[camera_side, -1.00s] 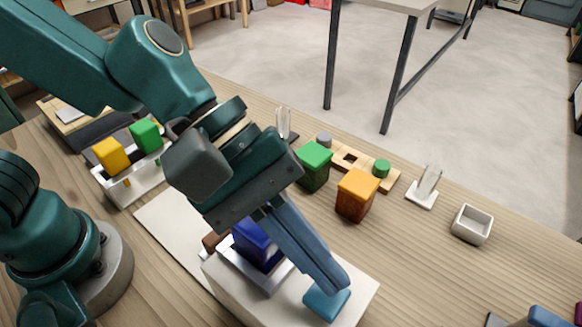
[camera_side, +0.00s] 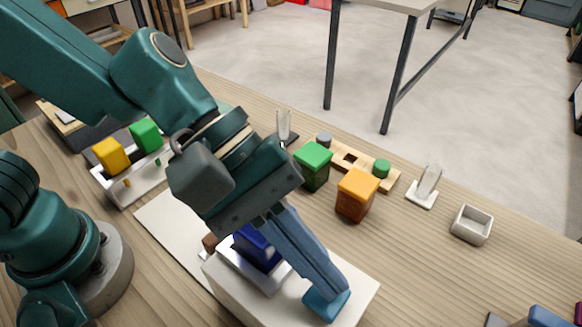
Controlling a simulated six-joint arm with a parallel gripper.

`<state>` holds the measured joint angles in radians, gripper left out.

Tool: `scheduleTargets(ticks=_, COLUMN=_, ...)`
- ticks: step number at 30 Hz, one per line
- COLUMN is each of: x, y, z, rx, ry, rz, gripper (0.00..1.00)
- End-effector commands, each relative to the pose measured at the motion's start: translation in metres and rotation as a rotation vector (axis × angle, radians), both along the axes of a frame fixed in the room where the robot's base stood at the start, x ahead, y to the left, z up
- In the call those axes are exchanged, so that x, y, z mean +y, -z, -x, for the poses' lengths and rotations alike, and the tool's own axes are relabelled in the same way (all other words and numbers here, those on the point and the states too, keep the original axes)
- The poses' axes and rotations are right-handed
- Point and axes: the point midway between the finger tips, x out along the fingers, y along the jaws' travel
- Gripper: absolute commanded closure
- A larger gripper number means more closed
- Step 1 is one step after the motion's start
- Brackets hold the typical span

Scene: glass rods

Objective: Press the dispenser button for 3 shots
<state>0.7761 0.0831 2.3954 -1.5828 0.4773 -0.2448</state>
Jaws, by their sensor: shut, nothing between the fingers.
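The dispenser (camera_side: 234,293) is a pale box on the table at the lower middle. A dark blue block (camera_side: 258,248) sits in a grey holder on top of it. The blue button (camera_side: 322,307) is a flat pad at the dispenser's right end. My gripper (camera_side: 331,288) is shut and empty. Its blue fingers slant down to the right, and the tips meet the button in the picture. The fingers hide part of the button, and I cannot tell how far it is pressed in.
A green block (camera_side: 314,169) and an orange block (camera_side: 357,196) stand behind the dispenser. A white tray (camera_side: 120,194) with yellow and green blocks is at left. A small square dish (camera_side: 472,224) is at right, with bare table around it.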

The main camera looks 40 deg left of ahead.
Motion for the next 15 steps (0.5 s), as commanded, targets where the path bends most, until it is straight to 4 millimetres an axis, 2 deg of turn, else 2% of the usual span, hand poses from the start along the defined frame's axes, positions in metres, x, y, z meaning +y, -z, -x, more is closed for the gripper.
scheduleTargets(ticks=15, x=-0.0005, y=0.0051, z=0.0004, rx=0.002, ry=0.001, rz=0.001, gripper=1.00)
